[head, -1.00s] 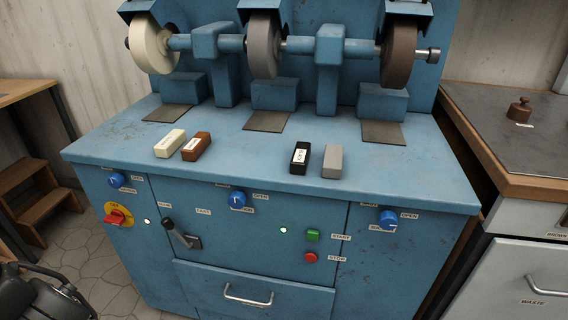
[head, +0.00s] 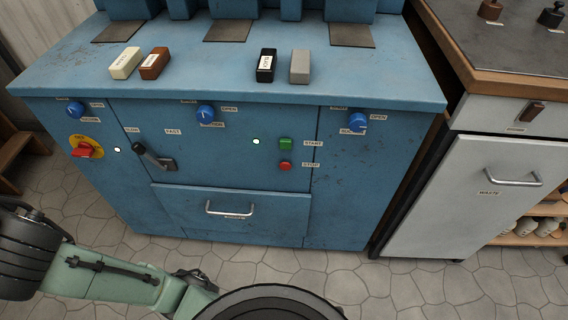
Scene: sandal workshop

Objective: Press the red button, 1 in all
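The red round button (head: 285,166) sits on the front of the blue machine (head: 350,200), beside a label reading STOP. The green START button (head: 286,144) is just above it. A red rotary switch (head: 87,150) on a yellow plate is at the front's left side; it is a different control. My green arm shows at the lower left, well below and apart from the red button. My gripper is not in view.
Blue knobs, a black lever (head: 152,156) and a drawer handle (head: 229,210) stick out from the machine's front. Several small blocks lie on its top. A white waste cabinet (head: 470,195) stands at the right. The tiled floor (head: 350,280) in front is clear.

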